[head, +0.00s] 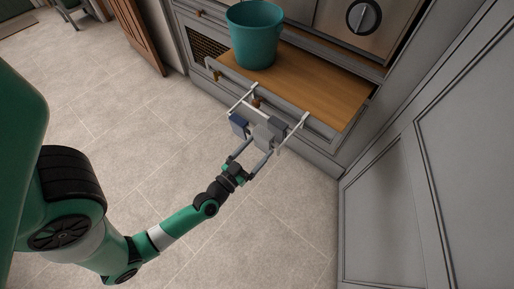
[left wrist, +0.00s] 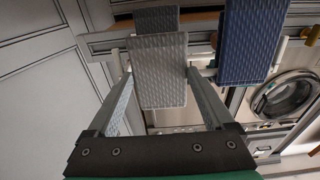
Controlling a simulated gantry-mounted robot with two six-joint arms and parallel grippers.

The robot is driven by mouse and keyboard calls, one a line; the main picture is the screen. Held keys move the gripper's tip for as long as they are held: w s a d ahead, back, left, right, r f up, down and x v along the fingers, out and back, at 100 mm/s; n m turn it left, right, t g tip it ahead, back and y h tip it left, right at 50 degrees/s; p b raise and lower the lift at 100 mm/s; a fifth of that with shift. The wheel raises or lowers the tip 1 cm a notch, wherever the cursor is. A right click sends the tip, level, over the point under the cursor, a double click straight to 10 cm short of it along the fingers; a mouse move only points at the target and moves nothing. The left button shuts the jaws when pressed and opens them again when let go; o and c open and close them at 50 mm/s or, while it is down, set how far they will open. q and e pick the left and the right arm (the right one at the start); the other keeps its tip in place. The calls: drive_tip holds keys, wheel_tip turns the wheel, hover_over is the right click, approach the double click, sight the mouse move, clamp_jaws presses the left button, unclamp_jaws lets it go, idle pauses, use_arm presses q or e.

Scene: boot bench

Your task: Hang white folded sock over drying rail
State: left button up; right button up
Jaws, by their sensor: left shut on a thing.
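The white folded sock (head: 264,132) looks pale grey-white and ribbed. My left gripper (head: 262,145) is shut on it, one finger on each side; the sock also shows between the fingers in the left wrist view (left wrist: 158,78). The sock is at the white drying rail (head: 297,130), with one part near me and another part beyond. I cannot tell whether its weight rests on the rail. A blue sock (head: 238,122) hangs on the rail to the left of it in the head view; it is on the right in the left wrist view (left wrist: 250,40). My right gripper is not in view.
The rail is fixed at a grey open drawer front with a wooden surface (head: 325,100) behind. A teal bucket (head: 254,38) stands on that surface. Grey cabinet doors (head: 385,200) stand close on the right. The tiled floor (head: 130,120) is clear. A washing machine (left wrist: 285,97) shows in the left wrist view.

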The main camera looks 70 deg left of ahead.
use_arm(q)
drive_tip(key=shift+f+b, duration=0.95)
drive_tip(key=shift+f, duration=0.35)
drive_tip(key=o, duration=1.1)
drive_tip(key=shift+s+d, duration=0.1)
drive_tip(key=shift+p+v, duration=1.85)
drive_tip(key=shift+v, duration=3.9)
drive_tip(key=shift+r, duration=0.1)
